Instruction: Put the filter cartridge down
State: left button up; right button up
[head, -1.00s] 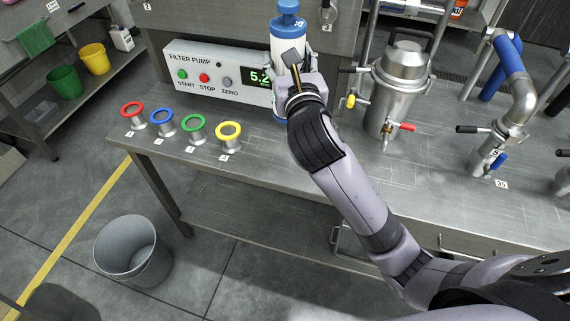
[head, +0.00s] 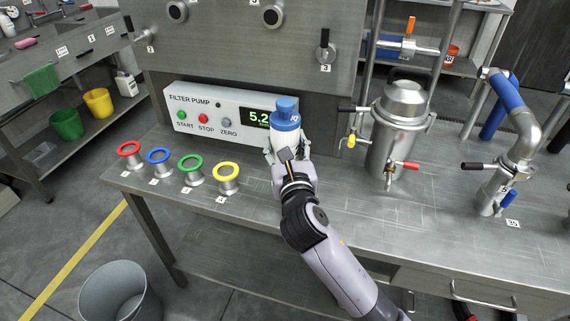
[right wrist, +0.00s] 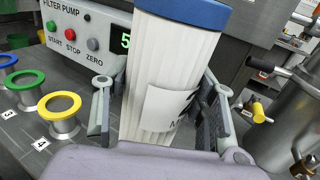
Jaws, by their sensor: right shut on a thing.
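The filter cartridge (head: 285,126), white and ribbed with a blue cap, stands upright over the steel bench (head: 345,232), in front of the filter pump's right end. My right gripper (head: 288,158) is shut around its body. In the right wrist view the cartridge (right wrist: 165,85) fills the space between the fingers, with a printed label facing me and a blue band at the top. Its lower end is hidden behind my gripper, so I cannot tell whether it touches the bench. My left gripper is not in view.
The filter pump box (head: 212,112) stands behind. Red, blue, green and yellow (head: 226,172) ringed fittings stand to the left. A steel vessel (head: 395,130) with a yellow-handled valve is close on the right. Bare bench lies in front and to the right.

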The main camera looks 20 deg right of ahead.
jog(key=shift+f+b, duration=0.55)
jog(key=shift+f, duration=1.65)
jog(key=shift+f, duration=0.15)
jog(key=o, duration=1.3)
jog(key=shift+o, duration=0.2)
jog(key=s+a, duration=0.1)
jog(key=s, duration=1.1)
jog(key=shift+a, duration=0.4)
